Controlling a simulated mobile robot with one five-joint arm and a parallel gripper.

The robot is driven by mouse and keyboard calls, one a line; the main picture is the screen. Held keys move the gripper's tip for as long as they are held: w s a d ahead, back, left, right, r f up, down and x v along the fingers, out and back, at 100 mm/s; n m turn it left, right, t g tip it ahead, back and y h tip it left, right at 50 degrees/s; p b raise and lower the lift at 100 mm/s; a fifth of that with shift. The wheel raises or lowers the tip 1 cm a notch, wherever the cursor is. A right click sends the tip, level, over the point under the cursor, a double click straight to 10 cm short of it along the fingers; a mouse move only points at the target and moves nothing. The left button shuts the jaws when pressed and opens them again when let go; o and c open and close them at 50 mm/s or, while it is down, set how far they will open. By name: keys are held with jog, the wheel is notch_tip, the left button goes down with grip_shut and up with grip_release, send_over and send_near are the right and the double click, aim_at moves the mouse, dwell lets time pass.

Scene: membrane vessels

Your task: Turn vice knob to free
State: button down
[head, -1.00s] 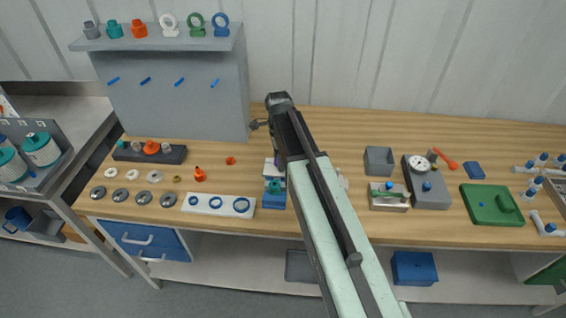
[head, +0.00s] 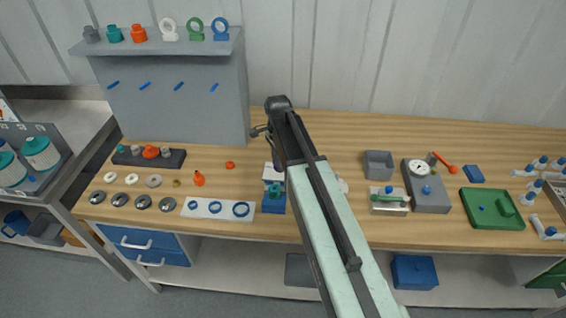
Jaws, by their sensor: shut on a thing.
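The vice (head: 274,204) has a blue base at the front middle of the bench, left of my arm. A pale block (head: 272,172) and a small teal part (head: 275,189) show above the base. My gripper (head: 280,160) is at the dark end of my arm, over the back of the vice. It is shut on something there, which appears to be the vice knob. The fingertips and the knob are largely hidden behind my arm, so the knob's angle cannot be read.
A white plate (head: 218,208) with blue rings lies left of the vice. Washers and orange parts lie farther left. A grey shelf panel (head: 180,98) rises behind.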

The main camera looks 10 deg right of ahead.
jog(key=n, duration=0.5)
jog(key=shift+s+n, duration=0.15)
jog(key=shift+n, duration=0.15)
jog(key=n, duration=1)
jog(key=shift+n, duration=0.4)
jog(key=shift+a+r+n, duration=0.1)
jog(key=shift+a+n, duration=0.05)
jog(key=shift+n, duration=2.15)
jog(key=c, duration=1.1)
grip_release()
jog(key=shift+a, duration=0.1)
jog(key=shift+o, duration=0.2)
